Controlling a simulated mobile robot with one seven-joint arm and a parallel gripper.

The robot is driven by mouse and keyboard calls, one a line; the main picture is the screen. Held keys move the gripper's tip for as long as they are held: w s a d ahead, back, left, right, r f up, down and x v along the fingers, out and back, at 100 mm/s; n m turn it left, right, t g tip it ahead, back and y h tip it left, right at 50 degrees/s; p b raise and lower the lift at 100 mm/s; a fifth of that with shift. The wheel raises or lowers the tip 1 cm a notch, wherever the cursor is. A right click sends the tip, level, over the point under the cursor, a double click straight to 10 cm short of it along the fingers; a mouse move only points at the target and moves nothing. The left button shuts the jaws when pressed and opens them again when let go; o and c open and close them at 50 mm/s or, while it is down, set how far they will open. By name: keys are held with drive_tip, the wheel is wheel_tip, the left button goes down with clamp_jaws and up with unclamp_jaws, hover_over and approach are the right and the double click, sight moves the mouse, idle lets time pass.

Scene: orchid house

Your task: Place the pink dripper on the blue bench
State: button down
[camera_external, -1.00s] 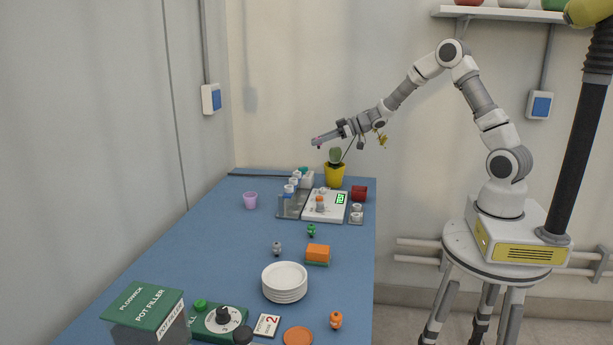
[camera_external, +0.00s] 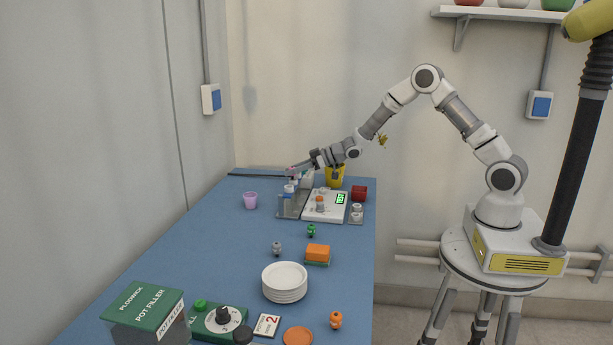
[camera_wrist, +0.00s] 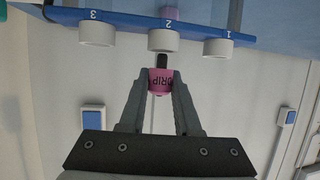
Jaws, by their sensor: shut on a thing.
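My gripper (camera_external: 295,167) is at the far end of the blue bench (camera_external: 215,255), low above the small items there. It is shut on the pink dripper (camera_wrist: 159,82), marked "DRIP", which shows between the fingertips in the wrist view. The dripper has a dark tip pointing away from the gripper. Just beyond that tip in the wrist view is a blue strip (camera_wrist: 125,28) numbered 3, 2 and 1 with white round pieces. The tip is close to the piece at 2; I cannot tell whether they touch.
A grey tray (camera_external: 290,211), a white scale (camera_external: 318,214) with a green display, a yellow pot (camera_external: 335,178) and a red pot (camera_external: 359,193) crowd the far end. A lilac cup (camera_external: 250,200) stands left. White plates (camera_external: 284,282) are nearer. The bench's left middle is clear.

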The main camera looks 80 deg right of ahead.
drive_tip(key=shift+f, duration=0.75)
drive_tip(key=c, duration=0.6)
unclamp_jaws()
drive_tip(key=shift+f, duration=0.2)
drive_tip(key=p+v, duration=0.1)
drive_tip(key=v, duration=1.5)
drive_tip(key=shift+d+f, duration=0.15)
drive_tip(key=shift+d, duration=0.1)
drive_tip(key=shift+o, duration=0.4)
drive_tip(key=shift+s, duration=0.8)
